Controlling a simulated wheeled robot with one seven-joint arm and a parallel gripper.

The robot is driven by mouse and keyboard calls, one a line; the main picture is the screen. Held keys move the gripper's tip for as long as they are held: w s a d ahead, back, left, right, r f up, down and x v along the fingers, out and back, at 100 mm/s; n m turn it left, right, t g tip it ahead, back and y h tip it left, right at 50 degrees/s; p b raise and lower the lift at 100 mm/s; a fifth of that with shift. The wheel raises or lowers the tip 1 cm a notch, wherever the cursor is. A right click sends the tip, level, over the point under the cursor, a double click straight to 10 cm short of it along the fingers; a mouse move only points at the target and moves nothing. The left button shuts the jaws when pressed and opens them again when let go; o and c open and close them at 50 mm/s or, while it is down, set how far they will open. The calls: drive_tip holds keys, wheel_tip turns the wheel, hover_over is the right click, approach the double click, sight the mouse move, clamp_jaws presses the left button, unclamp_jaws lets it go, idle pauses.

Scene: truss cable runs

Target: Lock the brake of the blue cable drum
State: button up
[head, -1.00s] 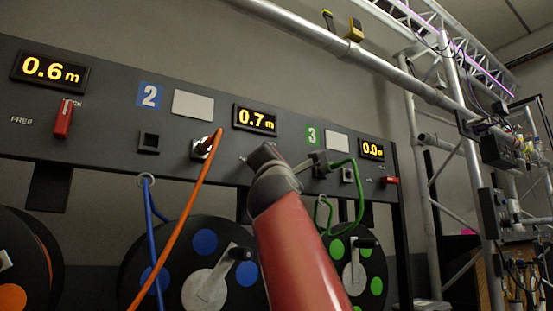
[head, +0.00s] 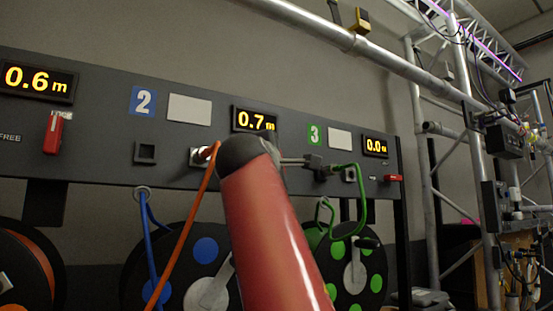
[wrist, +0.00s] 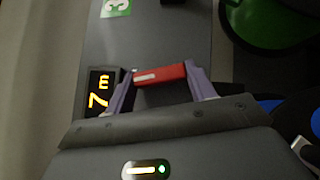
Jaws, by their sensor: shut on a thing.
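The blue cable drum (head: 205,250), black with blue spots, hangs under the panel's blue number 2 sign (head: 143,100). Its red brake lever (wrist: 160,75) shows in the wrist view between my two fingers, one at each end of it. My gripper (wrist: 161,70) is shut on this lever. In the wrist view the lever's long side points towards the drum's display (wrist: 101,92), which reads 7 m in part. In the head view the display (head: 254,119) reads 0.7 m. There my red forearm hides the lever and part of the drum.
An orange cable (head: 190,225) runs from a socket just left of my arm. A green cable (head: 360,205) and the green drum (head: 378,285) are close on the right. A metal pipe (head: 330,35) crosses above the panel.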

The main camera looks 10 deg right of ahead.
idle(0.4)
drive_tip(key=o, duration=1)
drive_tip(key=b+v, duration=0.3)
drive_tip(key=v, duration=0.4)
drive_tip(key=shift+s+a+f+b, duration=0.1)
drive_tip(key=shift+s+a+b, duration=0.1)
drive_tip(key=shift+s+b, duration=0.15)
